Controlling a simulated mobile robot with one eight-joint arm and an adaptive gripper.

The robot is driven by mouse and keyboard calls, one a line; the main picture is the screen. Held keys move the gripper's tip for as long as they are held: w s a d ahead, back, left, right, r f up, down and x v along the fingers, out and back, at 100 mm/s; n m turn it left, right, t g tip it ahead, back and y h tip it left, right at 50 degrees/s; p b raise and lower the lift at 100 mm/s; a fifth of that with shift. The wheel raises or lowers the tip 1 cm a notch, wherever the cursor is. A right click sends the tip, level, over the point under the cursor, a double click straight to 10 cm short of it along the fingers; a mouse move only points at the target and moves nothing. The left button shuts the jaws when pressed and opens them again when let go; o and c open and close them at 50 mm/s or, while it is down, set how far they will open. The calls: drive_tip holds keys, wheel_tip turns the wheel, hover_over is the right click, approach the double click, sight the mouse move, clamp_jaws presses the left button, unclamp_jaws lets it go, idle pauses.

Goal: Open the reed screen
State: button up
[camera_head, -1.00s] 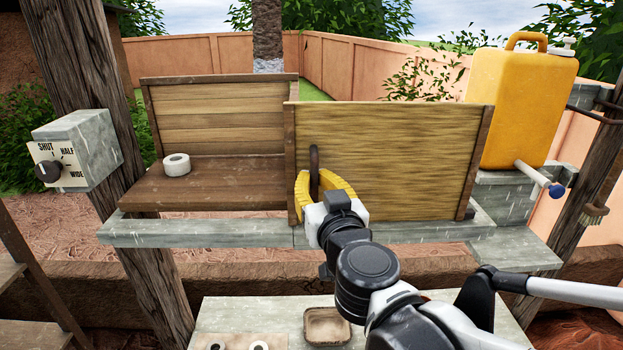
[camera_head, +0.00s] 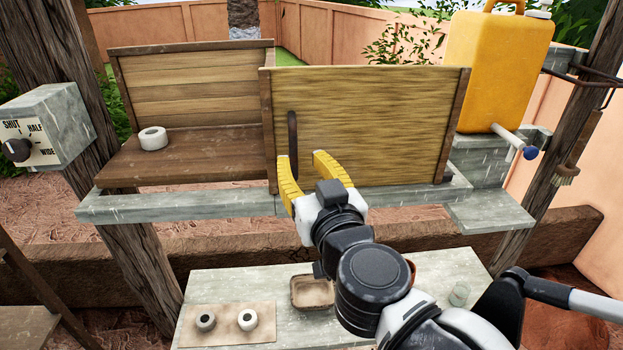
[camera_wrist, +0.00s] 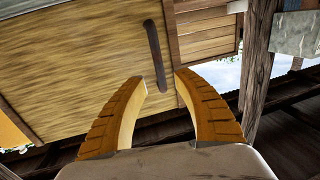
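The reed screen (camera_head: 370,125) is a straw-coloured panel with brown side strips, covering the right part of a wooden shelf unit. A dark upright handle (camera_head: 292,133) is fixed near its left edge. In the wrist view the screen (camera_wrist: 80,65) fills the upper left, and the handle (camera_wrist: 156,54) stands ahead of the fingertips.
The left bay (camera_head: 200,150) is open, with a white ring (camera_head: 152,138) on its shelf. A dial box (camera_head: 45,125) hangs on the left post. A yellow jerrycan (camera_head: 500,75) stands at right. A lower bench (camera_head: 250,280) holds a small tray (camera_head: 312,291) and two rings.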

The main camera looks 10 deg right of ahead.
drive_tip(key=s, duration=0.5)
drive_tip(key=shift+s+d, duration=0.15)
drive_tip(key=shift+d, duration=0.2)
drive_tip(key=d+f+m+g+h+b, duration=0.15)
drive_tip(key=d+f+b, duration=0.25)
drive_tip(key=f+b, duration=0.5)
drive_tip(key=s+d+f+m+g+h+b, duration=0.15)
drive_tip(key=d+f+b, duration=0.35)
drive_tip(key=f, duration=0.7)
drive_tip(key=w+d+f+g+h+b, duration=0.1)
drive_tip(key=d+f+g+h+b, duration=0.25)
drive_tip(key=f+b, duration=0.6)
drive_tip(key=s+a+f+g+y+b, duration=0.1)
drive_tip(key=f+b, duration=0.5)
drive_tip(key=f, duration=0.6)
drive_tip(key=s+f+n+g+y+b, duration=0.1)
drive_tip(key=s+f+g+y+b, duration=0.2)
drive_tip(key=f, duration=0.9)
drive_tip(key=s+b, duration=0.2)
drive_tip(key=b, duration=0.2)
drive_tip(key=shift+a+n, duration=0.3)
drive_tip(key=shift+a, duration=0.1)
